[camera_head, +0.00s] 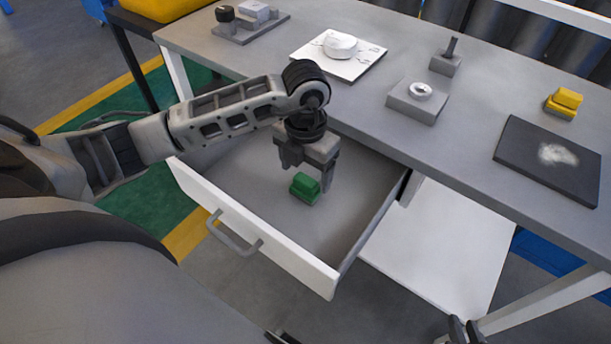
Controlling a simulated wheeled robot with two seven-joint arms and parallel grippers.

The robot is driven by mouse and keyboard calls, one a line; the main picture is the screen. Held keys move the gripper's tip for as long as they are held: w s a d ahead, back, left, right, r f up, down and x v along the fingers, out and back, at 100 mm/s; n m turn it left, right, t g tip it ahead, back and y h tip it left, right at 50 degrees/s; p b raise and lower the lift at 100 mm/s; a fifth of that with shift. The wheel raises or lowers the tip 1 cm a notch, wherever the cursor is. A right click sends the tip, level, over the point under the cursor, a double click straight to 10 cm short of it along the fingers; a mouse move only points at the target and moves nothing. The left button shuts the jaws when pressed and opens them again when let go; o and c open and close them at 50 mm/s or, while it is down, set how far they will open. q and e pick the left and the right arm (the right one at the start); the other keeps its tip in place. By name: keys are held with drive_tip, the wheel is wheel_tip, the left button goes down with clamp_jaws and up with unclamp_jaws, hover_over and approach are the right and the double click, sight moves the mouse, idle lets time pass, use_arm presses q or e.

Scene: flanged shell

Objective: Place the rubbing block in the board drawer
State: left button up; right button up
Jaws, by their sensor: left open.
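A green block (304,188) with a greyish lower part lies inside the open white-fronted drawer (262,238), on its grey floor. My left gripper (308,176) points down into the drawer just above the green block, its fingers apart. The block seems to rest on the floor, let go; whether a finger touches it I cannot tell. A similar yellow block (563,103) stands on the table at the right, behind a dark board (548,158) with a white smudge. A dark part at the bottom right edge looks like my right gripper (465,329), mostly cut off.
The grey table (463,147) overhangs the drawer's back. On it stand a white plate (338,52) with a round white piece, a grey block with a ring (418,100), a small block with a peg (447,60) and a grey fixture (240,25). The drawer handle (233,236) faces me.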

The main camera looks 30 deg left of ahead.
sight(306, 179)
use_arm(q)
wheel_tip(306, 179, up, 9)
idle(0.7)
